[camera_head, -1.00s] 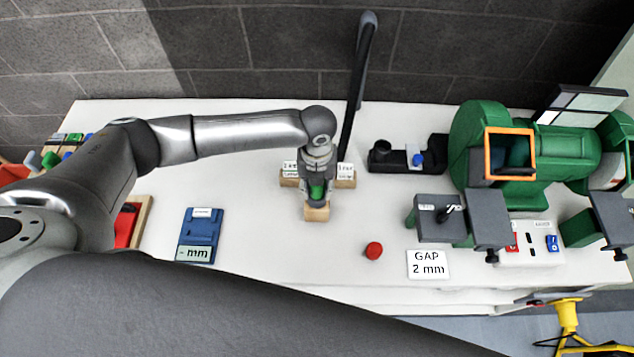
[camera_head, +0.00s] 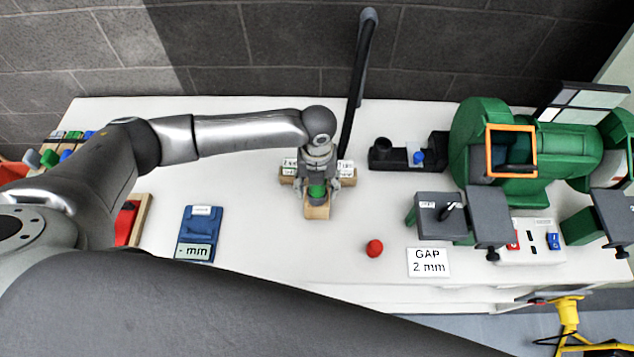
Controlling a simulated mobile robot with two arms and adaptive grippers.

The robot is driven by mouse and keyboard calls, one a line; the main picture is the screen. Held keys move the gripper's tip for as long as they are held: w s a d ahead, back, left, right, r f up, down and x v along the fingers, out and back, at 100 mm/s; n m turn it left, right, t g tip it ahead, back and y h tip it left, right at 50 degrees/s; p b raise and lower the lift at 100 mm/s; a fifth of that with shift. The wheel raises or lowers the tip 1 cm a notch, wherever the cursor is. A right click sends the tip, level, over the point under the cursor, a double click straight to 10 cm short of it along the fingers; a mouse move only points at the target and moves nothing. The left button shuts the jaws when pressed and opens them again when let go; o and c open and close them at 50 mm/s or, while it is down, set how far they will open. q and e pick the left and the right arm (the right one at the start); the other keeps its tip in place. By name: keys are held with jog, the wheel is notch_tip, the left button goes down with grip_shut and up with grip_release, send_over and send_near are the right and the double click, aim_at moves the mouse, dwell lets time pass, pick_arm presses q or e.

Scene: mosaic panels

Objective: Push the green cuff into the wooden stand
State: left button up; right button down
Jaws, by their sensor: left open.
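The wooden stand (camera_head: 317,212) sits on the white table near the middle, with small white labels on its rear arms. The green cuff (camera_head: 317,191) is at the stand, directly below my left gripper (camera_head: 318,184). The gripper points down with its fingers open, one on each side of the cuff. The gripper body hides the cuff's top, and I cannot tell how deep the cuff sits in the stand. My right gripper is not in view.
A black post (camera_head: 357,90) rises behind the stand. A red ball-like knob (camera_head: 374,248) and a "GAP 2 mm" sign (camera_head: 428,262) are to the right. A green grinder (camera_head: 480,140) fills the right side. A blue gauge (camera_head: 199,235) lies to the left.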

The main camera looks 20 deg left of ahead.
pick_arm(q)
notch_tip(320, 180, up, 12)
jog(key=shift+r, duration=0.1)
dwell(0.5)
